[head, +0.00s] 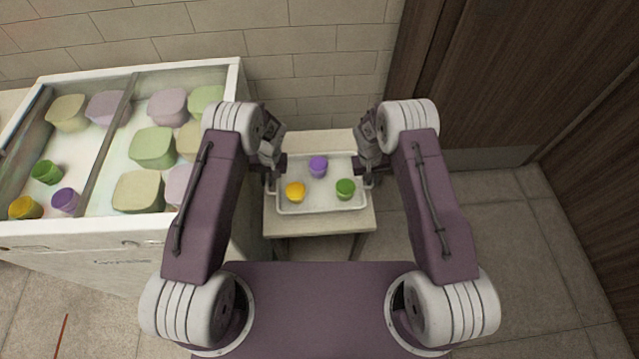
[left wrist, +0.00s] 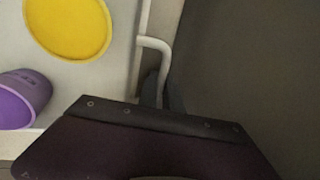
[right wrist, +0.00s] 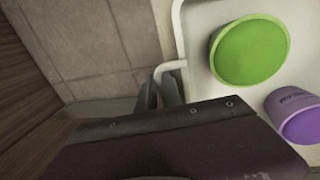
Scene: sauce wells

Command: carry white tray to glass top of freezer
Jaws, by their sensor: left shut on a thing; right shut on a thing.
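The white tray (head: 320,204) is on or just above a small table between my two grippers; I cannot tell whether it touches the top. It holds a yellow cup (head: 295,192), a purple cup (head: 318,166) and a green cup (head: 345,189). My left gripper (head: 270,180) is shut on the tray's left handle, a white bar that shows in the left wrist view (left wrist: 152,42). My right gripper (head: 369,180) is shut on the right handle, seen in the right wrist view (right wrist: 170,67). The freezer (head: 130,240) stands at the left, its glass top (head: 118,150) facing up.
The small table (head: 320,222) stands right of the freezer. Several pastel tubs (head: 152,147) show through the glass. Green (head: 47,172), yellow (head: 25,208) and purple (head: 65,201) cups are at the freezer's left end. A brick wall (head: 310,50) is behind; open floor (head: 500,230) lies right.

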